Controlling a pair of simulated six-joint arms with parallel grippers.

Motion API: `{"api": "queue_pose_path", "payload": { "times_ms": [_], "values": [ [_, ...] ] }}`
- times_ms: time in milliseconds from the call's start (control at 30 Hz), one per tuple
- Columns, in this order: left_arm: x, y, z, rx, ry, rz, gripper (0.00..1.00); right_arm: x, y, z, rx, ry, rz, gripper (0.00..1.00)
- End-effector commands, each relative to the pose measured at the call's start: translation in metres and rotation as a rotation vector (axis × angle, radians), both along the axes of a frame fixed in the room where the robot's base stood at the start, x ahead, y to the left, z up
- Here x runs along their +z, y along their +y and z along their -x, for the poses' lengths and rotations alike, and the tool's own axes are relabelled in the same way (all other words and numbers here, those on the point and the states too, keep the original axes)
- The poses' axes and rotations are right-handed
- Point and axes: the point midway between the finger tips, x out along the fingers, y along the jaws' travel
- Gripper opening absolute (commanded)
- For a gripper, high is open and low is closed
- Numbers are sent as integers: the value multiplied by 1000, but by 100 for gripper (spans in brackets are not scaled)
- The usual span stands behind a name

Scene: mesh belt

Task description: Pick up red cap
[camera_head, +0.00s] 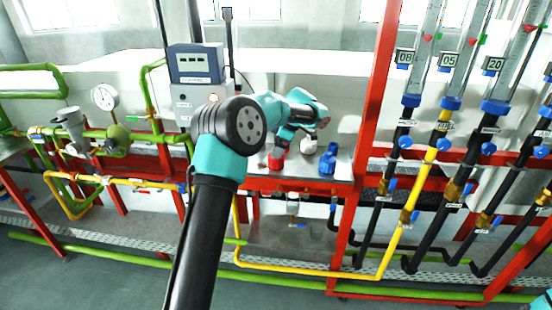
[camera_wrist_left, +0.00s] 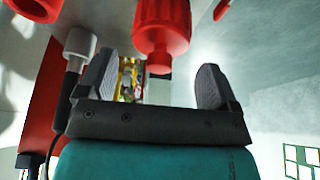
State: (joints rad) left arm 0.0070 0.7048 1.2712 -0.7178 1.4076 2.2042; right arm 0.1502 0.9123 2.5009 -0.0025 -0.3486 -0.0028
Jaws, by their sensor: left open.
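The red cap (camera_head: 276,160) stands on the metal shelf near the middle of the head view, just below my left wrist. In the left wrist view a red ribbed piece with a narrower end (camera_wrist_left: 161,28), which looks like the cap, is at the top centre. My left gripper (camera_wrist_left: 155,88) is open, with its two dark fingers wide apart and nothing clamped. The red piece's narrow end reaches toward the gap between the fingers, closer to the left one; I cannot tell whether it touches. In the head view the fingers are largely hidden by my wrist. My right gripper is not in view.
A blue cap (camera_head: 328,160) stands right of the red cap, with a whitish piece (camera_head: 308,146) between and behind. A red upright post (camera_head: 372,105) and a rack of flow tubes (camera_head: 420,60) are to the right. A meter box (camera_head: 196,64) stands behind my arm.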

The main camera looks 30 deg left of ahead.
Motion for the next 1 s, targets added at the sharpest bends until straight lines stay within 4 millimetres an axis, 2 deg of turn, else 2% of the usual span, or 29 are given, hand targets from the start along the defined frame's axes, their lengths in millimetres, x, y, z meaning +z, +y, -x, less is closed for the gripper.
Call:
{"api": "queue_pose_path", "payload": {
  "times_ms": [200,367,867,1000],
  "values": [
    [-28,9,4,0,4,1,85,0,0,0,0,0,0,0],
    [-42,15,6,0,2,0,85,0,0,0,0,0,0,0],
    [-44,16,6,-1,1,1,85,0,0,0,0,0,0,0],
    [-44,16,6,-1,1,1,73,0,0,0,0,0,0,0]
  ]
}}
